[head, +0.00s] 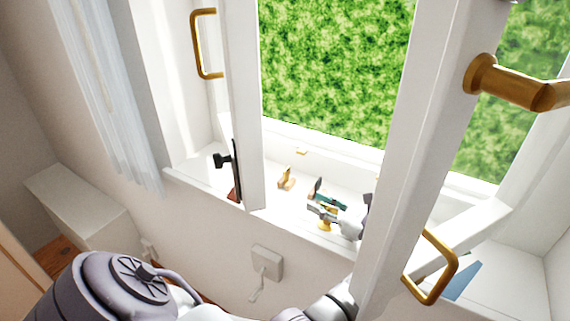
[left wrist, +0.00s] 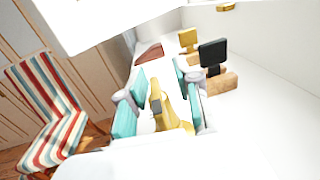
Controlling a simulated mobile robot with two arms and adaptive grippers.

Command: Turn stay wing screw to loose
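A brass-yellow piece that looks like the stay wing screw (head: 325,226) stands on the window sill, partly covered by my left gripper (head: 328,203). In the left wrist view, the brass piece (left wrist: 168,108) lies between the teal finger pads of my left gripper (left wrist: 158,92), with a small grey part on its near side. The pads stand apart on either side of it. A gap shows at the left pad; contact at the right pad cannot be told. My left arm passes behind the open sash. My right gripper is not in view.
The open window sash (head: 405,130) with brass handles stands close to my left arm. Another sash (head: 243,110) is at the left. Brass pieces (head: 286,180) and a black knob (head: 221,160) are near the sill (head: 205,185). A striped chair (left wrist: 48,110) shows in the left wrist view.

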